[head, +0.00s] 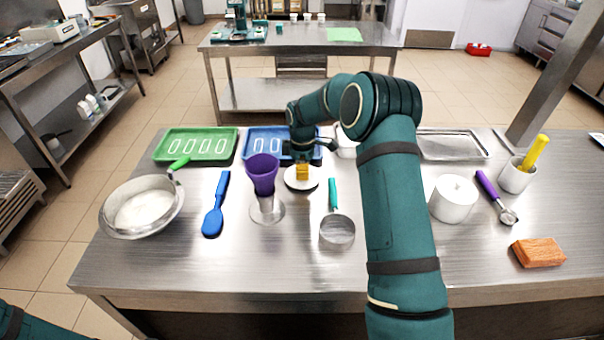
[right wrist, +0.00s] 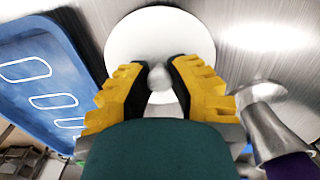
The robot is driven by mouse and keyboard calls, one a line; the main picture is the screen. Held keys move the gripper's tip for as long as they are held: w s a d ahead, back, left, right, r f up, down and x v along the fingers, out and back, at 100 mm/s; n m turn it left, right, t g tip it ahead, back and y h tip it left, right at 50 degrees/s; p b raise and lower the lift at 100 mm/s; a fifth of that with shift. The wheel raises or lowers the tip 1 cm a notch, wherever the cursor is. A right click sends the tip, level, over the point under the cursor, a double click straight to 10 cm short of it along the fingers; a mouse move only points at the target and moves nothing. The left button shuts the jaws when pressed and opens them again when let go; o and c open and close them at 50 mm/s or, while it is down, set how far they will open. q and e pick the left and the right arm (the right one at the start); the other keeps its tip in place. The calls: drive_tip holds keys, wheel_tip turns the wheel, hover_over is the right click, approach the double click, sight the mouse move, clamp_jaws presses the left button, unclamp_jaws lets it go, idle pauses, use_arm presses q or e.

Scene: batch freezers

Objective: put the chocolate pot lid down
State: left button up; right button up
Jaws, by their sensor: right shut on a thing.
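The chocolate pot lid (head: 301,184) is a round white disc with a small knob. It is at or just above the steel table, between the blue tray and the purple cup; I cannot tell whether it touches. My right gripper (head: 302,172) points down over it, its yellow fingers shut on the knob. In the right wrist view the gripper (right wrist: 160,75) pinches the grey knob at the middle of the white lid (right wrist: 160,32). A white container (head: 345,148) stands behind, mostly hidden by my right arm. My left gripper is out of the head view.
The blue tray (head: 249,151) lies behind the lid, the purple cup (head: 262,172) in its metal stand is left, and a steel scoop (head: 337,232) with a green handle is in front right. A white lidded pot (head: 453,200) stands farther right.

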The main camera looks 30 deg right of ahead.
drive_tip(key=shift+f, duration=0.4)
drive_tip(key=shift+f, duration=0.15)
drive_tip(key=o, duration=0.8)
drive_tip(key=shift+c, duration=0.2)
wheel_tip(320, 180, up, 12)
drive_tip(key=p, duration=0.1)
